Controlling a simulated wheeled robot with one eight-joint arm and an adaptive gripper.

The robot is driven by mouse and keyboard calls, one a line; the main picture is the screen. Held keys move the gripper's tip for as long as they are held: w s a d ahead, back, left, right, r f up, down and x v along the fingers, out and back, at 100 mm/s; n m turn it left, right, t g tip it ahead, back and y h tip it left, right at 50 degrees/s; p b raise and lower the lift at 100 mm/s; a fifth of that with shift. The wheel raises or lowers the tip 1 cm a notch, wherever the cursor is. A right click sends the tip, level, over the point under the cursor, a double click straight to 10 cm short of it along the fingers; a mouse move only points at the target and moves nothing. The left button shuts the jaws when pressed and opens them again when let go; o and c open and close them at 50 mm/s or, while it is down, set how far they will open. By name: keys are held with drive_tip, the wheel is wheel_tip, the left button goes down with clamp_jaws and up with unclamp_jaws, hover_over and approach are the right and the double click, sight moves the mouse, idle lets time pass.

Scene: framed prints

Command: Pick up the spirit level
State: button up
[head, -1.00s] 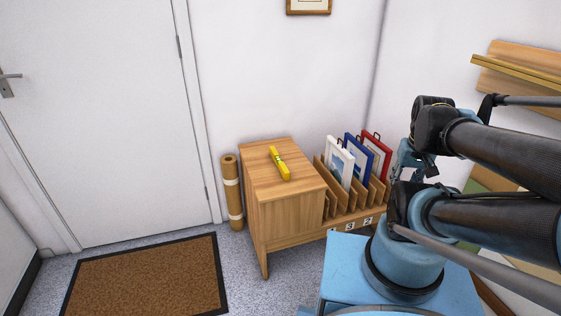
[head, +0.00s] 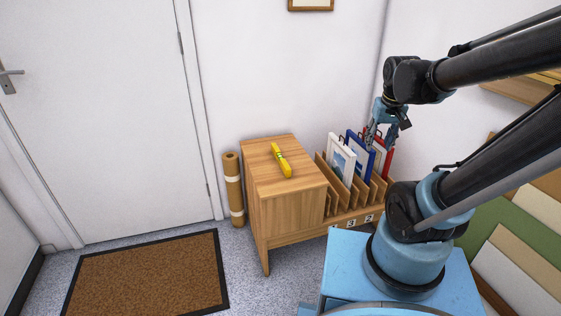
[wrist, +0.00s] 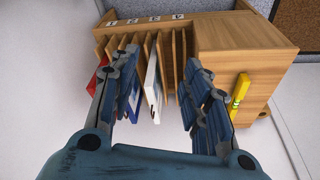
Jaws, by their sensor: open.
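The yellow spirit level (head: 281,160) lies flat on top of the wooden cabinet (head: 262,178). It also shows in the wrist view (wrist: 238,96), at the right, beyond my gripper's right finger. My gripper (head: 385,130) is above the rack of framed prints, to the right of the spirit level and apart from it. In the wrist view my gripper (wrist: 160,105) has its fingers wide apart, with nothing held between them.
A slotted rack (head: 335,205) beside the cabinet holds white, blue and red frames (head: 341,158). A rolled brown mat (head: 233,190) stands left of the cabinet. A doormat (head: 150,275) lies before the white door (head: 95,120). The cabinet top around the level is clear.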

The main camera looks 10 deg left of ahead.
drive_tip(key=w+a+n, duration=0.1)
drive_tip(key=w+a, duration=0.6)
drive_tip(key=a, duration=0.2)
drive_tip(key=n+y, duration=0.2)
drive_tip(key=n, duration=0.1)
hover_over(280, 154)
drive_tip(key=s, duration=0.1)
drive_tip(key=shift+t, duration=0.4)
wheel_tip(280, 154, down, 17)
drive_tip(key=shift+s+d+f, duration=0.15)
drive_tip(key=shift+d+x, duration=0.15)
drive_tip(key=shift+x, duration=1.4)
drive_tip(key=shift+d+x, duration=0.15)
drive_tip(key=shift+x, duration=1.45)
drive_tip(key=shift+s+f, duration=0.1)
clamp_jaws()
